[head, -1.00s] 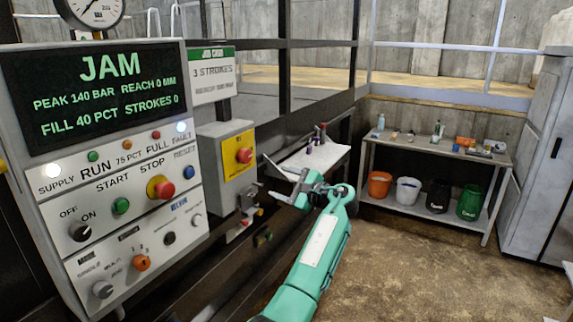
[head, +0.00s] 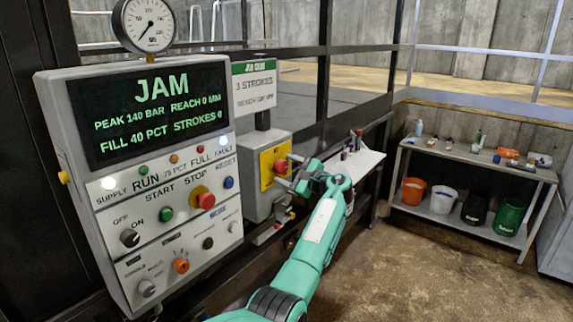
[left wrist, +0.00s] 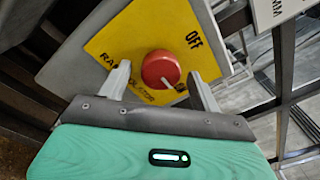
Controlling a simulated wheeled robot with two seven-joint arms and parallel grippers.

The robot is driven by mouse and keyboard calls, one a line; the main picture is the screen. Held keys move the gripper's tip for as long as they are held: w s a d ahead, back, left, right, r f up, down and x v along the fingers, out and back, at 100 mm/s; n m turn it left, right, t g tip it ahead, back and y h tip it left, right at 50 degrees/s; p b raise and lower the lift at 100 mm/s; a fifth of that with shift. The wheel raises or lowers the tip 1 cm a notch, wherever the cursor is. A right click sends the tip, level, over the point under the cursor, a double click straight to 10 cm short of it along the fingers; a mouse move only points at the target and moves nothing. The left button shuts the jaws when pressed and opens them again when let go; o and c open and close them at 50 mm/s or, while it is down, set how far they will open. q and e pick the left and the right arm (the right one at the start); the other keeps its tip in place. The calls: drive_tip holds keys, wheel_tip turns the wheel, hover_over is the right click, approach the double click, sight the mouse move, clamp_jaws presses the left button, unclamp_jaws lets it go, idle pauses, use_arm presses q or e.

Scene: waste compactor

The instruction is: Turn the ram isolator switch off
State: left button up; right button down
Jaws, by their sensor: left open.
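The ram isolator switch is a red round knob (head: 281,166) on a yellow plate, on the front of a grey box beside the control panel. In the left wrist view the knob (left wrist: 160,68) shows a pale mark at its lower right. "OFF" is printed to its upper right, and the ram isolator lettering is partly hidden by a finger. My left gripper (head: 291,174) is open in front of the switch. In the left wrist view its fingers (left wrist: 162,88) stand on either side of the knob; I cannot tell whether they touch it. My right gripper is out of view.
The control panel (head: 95,180) reads JAM and carries several knobs and buttons left of the box. A jam card sign (head: 254,88) stands above the box. A small white shelf (head: 350,163) is behind my arm. A bench (head: 470,160) with buckets stands at the right.

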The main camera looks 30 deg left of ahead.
use_arm(q)
drive_tip(key=shift+w+a, duration=0.1)
drive_tip(key=shift+a, duration=0.25)
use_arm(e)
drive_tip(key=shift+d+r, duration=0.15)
